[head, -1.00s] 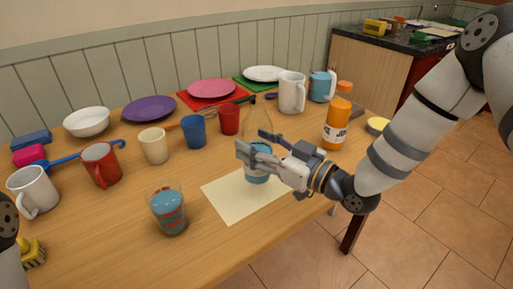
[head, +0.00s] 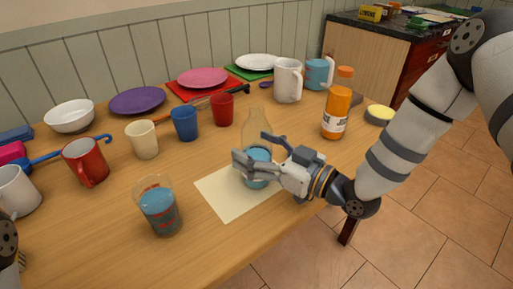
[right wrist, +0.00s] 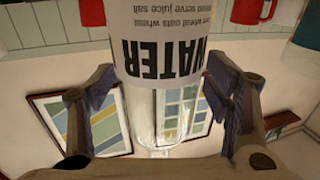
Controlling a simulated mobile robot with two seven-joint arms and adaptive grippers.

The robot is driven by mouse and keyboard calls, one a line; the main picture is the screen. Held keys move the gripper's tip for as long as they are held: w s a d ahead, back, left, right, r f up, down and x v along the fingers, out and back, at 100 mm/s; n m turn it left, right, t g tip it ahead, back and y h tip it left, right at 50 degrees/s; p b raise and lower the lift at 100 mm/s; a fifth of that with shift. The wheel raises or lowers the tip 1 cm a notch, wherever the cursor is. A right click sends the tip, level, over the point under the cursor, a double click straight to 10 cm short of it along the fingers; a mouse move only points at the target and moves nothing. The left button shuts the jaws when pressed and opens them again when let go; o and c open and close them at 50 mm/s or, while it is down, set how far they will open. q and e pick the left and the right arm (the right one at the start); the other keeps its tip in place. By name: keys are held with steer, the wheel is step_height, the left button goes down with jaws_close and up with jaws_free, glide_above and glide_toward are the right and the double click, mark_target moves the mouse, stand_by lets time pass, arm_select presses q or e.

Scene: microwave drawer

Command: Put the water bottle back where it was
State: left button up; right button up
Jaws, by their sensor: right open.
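The clear water bottle (head: 257,127) stands upright on the pale paper mat (head: 228,204) in the head view. Blue shows in its lower part. My right gripper (head: 253,150) is open around the bottle, with one finger on its near side and one on its far side. In the right wrist view the bottle (right wrist: 160,50), with its white WATER label upside down, sits between the two spread fingers (right wrist: 155,90). A gap shows beside each finger. The gripper partly hides the bottle's lower part in the head view. My left gripper is out of view.
A glass of blue liquid (head: 160,208) stands left of the mat. An orange juice bottle (head: 336,112) stands right of it. Red (head: 223,111), blue (head: 185,124) and cream (head: 144,140) cups stand behind. The table's front edge runs close to the mat.

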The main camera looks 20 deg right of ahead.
steer(key=p+v, duration=0.1)
steer(key=v, duration=1.1)
steer(key=shift+r, duration=0.1)
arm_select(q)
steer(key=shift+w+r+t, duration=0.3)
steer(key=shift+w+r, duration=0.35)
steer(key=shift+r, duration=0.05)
